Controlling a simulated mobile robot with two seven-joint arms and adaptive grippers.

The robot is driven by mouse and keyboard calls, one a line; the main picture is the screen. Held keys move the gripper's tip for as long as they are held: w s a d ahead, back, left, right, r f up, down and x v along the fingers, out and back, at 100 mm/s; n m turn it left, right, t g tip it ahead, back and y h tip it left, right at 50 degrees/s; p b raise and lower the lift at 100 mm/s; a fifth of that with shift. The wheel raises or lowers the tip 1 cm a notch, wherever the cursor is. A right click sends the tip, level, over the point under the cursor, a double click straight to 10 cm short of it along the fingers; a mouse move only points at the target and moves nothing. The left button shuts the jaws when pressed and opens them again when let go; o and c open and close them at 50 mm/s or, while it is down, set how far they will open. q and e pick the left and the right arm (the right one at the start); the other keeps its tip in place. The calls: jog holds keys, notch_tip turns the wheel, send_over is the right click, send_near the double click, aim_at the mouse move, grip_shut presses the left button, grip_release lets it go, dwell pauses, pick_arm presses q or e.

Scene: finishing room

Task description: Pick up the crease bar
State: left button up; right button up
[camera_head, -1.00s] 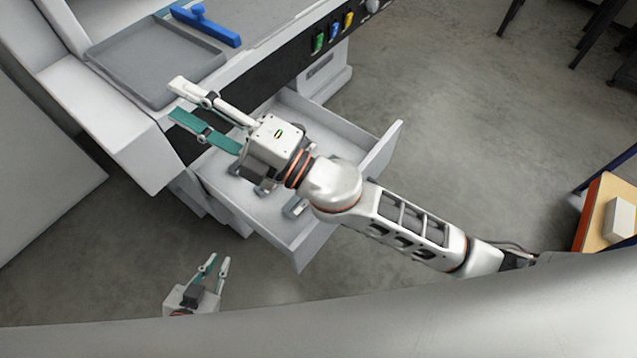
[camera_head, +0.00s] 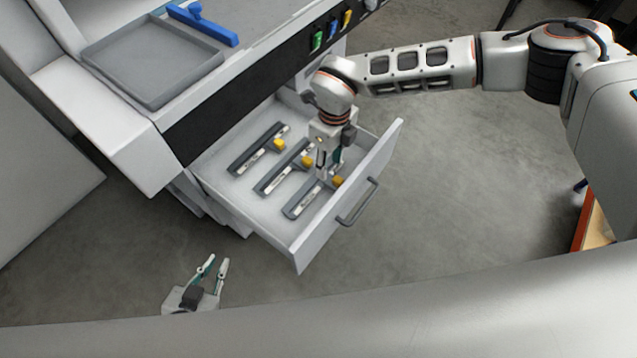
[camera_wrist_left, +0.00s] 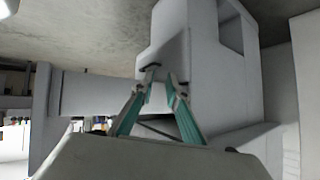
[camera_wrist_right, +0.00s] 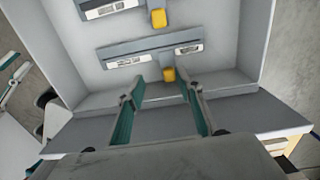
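Three dark bars with pale labels and yellow tabs lie in the open drawer: a back bar (camera_head: 250,158), a middle bar (camera_head: 276,180) and a front bar (camera_head: 300,205). The labels are too small to read, so I cannot tell which is the crease bar. My right gripper (camera_head: 329,172) points down into the drawer at the front bar's tab end. In the right wrist view its fingers (camera_wrist_right: 156,92) are open and empty, with a bar (camera_wrist_right: 150,50) and its yellow tab (camera_wrist_right: 168,75) just ahead. My left gripper (camera_head: 211,262) is open and empty, outside the drawer.
The drawer (camera_head: 350,190) has raised walls and a front handle (camera_head: 358,203) close to my right gripper. On the counter above are an empty grey tray (camera_head: 150,65) and a blue tool (camera_head: 205,24). The floor right of the drawer is clear.

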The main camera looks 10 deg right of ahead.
aim_at(335, 177)
jog(key=f, duration=0.2)
jog(key=d+f+b, duration=0.1)
jog(key=f, duration=0.5)
jog(key=shift+w+d+b, duration=0.1)
jog(key=shift+d+b, duration=0.2)
jog(key=shift+d, duration=0.1)
jog(key=shift+r, duration=0.15)
grip_shut()
